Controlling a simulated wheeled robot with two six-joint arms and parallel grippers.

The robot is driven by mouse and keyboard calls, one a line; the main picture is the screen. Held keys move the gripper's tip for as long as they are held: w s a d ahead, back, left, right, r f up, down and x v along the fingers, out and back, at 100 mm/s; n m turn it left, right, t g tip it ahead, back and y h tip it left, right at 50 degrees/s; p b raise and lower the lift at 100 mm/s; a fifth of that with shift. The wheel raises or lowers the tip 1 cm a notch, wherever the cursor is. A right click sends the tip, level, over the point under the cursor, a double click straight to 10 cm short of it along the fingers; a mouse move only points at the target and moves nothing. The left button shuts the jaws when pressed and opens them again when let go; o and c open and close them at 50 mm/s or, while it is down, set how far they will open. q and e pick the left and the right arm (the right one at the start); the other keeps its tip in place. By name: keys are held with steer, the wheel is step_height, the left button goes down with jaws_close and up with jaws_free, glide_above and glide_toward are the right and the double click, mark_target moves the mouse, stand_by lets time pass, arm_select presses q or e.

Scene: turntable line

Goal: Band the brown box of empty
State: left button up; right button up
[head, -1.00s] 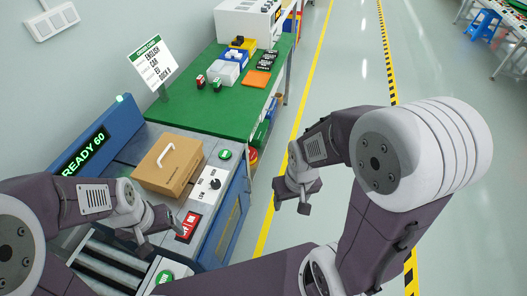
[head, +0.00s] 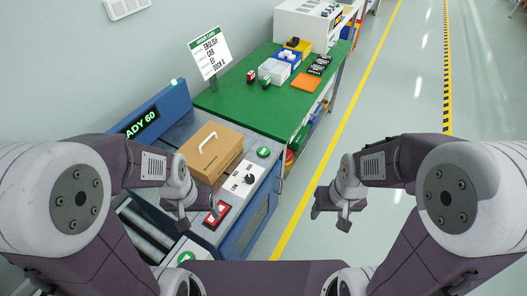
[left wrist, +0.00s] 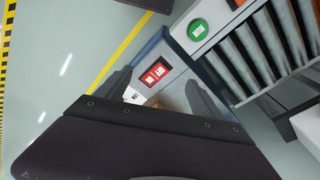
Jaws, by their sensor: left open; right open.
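The brown box (head: 212,150), with a white handle on top, sits on the banding machine (head: 170,140) in the head view. The machine's display (head: 139,125) is partly hidden by my left arm; "ADY 60" shows. My left gripper (head: 188,222) is open and empty, above the machine's front near the switch. My right gripper (head: 332,222) is open and empty, over the floor to the right.
A green table (head: 225,98) behind the machine holds an order card (head: 209,53), several small bins and an orange pad (head: 306,83). Rollers (head: 150,232) lie at the near left, with a green RUN button (left wrist: 197,30). The right aisle is open floor.

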arm_select(q)
jaws_close()
stand_by(1.6)
